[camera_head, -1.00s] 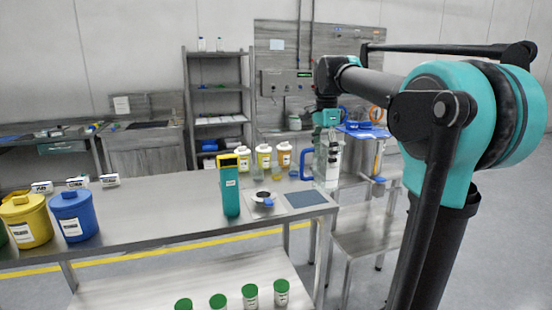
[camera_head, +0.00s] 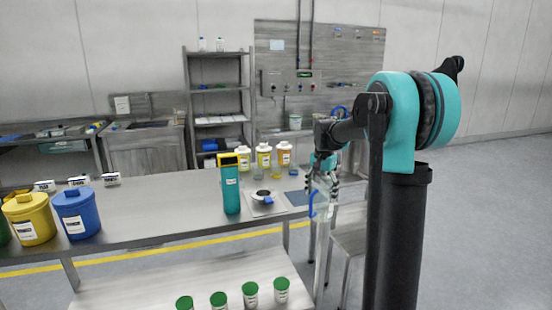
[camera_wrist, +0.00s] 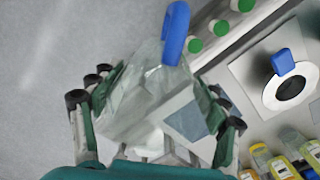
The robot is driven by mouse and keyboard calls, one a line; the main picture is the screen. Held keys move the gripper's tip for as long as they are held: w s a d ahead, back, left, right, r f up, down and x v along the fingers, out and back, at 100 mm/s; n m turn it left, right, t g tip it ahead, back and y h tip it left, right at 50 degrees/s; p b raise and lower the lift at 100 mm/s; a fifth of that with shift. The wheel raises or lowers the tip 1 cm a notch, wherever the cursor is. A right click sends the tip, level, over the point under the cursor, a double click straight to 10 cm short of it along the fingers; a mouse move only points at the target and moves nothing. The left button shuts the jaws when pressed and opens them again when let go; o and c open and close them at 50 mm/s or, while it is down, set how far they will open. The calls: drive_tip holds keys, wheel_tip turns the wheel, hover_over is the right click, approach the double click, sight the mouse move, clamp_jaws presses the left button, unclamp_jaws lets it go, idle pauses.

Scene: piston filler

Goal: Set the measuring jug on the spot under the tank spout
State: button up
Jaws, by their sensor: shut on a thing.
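My gripper (camera_head: 324,178) is shut on the clear measuring jug (camera_wrist: 145,95) with a blue handle. In the head view the jug's blue handle (camera_head: 312,204) shows near the right end of the steel table (camera_head: 150,215); the clear body is hard to make out. In the wrist view the jug sits between the dark fingers (camera_wrist: 155,120), its blue handle (camera_wrist: 175,35) pointing up the picture. Grey floor shows beside the jug there. I cannot make out the tank spout or the spot under it; my arm covers part of that side.
A teal device (camera_head: 230,187), a small dish with a blue part (camera_head: 264,196) and several yellow-labelled jars (camera_head: 264,155) stand on the table. Yellow (camera_head: 28,218) and blue (camera_head: 75,214) tubs are at left. Green-lidded jars (camera_head: 250,292) stand on the lower shelf.

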wheel_tip(320, 180, down, 18)
drive_tip(key=w+d+n, duration=0.1)
drive_tip(key=d+n, duration=0.2)
drive_tip(key=n, duration=0.4)
drive_tip(key=s+f, duration=0.5)
drive_tip(key=f, duration=0.3)
drive_tip(key=shift+s+a, duration=0.2)
drive_tip(key=shift+s, duration=0.1)
